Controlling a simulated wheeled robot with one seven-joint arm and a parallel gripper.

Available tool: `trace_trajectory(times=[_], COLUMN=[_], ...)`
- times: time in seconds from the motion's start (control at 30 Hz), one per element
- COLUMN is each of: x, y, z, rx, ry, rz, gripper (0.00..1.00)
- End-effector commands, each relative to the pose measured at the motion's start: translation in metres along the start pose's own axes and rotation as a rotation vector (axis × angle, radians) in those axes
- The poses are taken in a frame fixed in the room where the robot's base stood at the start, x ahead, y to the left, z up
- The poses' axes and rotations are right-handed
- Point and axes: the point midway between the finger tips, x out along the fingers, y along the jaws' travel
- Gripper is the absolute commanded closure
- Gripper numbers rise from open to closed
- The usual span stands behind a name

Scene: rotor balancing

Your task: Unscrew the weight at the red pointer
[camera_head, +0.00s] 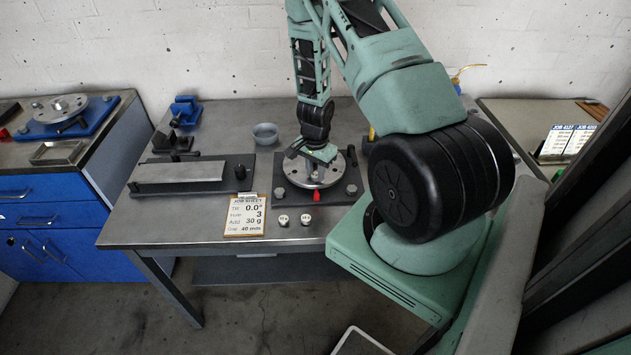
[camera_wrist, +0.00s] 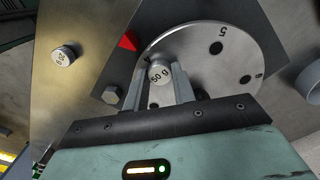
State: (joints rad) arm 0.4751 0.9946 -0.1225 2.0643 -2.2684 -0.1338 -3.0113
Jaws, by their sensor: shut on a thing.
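The rotor disc (camera_head: 322,178) is a round grey metal plate with numbered holes on a dark base plate, and it also shows in the wrist view (camera_wrist: 207,45). The red pointer (camera_wrist: 128,41) sits at the disc's edge and shows in the head view (camera_head: 317,196). A silver weight marked 50 g (camera_wrist: 160,73) stands on the disc beside the pointer. My gripper (camera_wrist: 160,78) is shut on this weight, one finger on each side. In the head view my gripper (camera_head: 312,155) is over the disc and hides the weight.
Two loose weights (camera_head: 283,219) (camera_head: 305,217) stand on the bench in front of the base plate; one shows in the wrist view (camera_wrist: 65,55). A job sheet (camera_head: 245,215) reads hole 3, add 30 g. A grey bowl (camera_head: 265,134) and a flat fixture (camera_head: 180,173) are to the left.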

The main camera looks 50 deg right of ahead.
Motion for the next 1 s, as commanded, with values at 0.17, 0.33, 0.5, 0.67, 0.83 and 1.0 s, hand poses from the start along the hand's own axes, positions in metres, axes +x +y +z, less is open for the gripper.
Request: trace_trajectory(times=[0.17,0.33,0.5,0.67,0.83,1.0], x=[0.0031,0.0001,-0.0003,0.0027,0.0011,-0.0005], y=[-0.0003,0.0003,0.0004,-0.0001,0.0002,0.0004], z=[0.0000,0.0006,0.0008,0.0007,0.0005,0.0007], rx=[-0.168,-0.217,-0.215,-0.287,-0.401,-0.415], ry=[0.000,-0.001,-0.002,-0.001,-0.002,-0.002], rz=[-0.001,0.001,0.001,-0.001,0.000,0.001], gripper=[0.96,0.96,0.96,0.96,0.96,0.96])
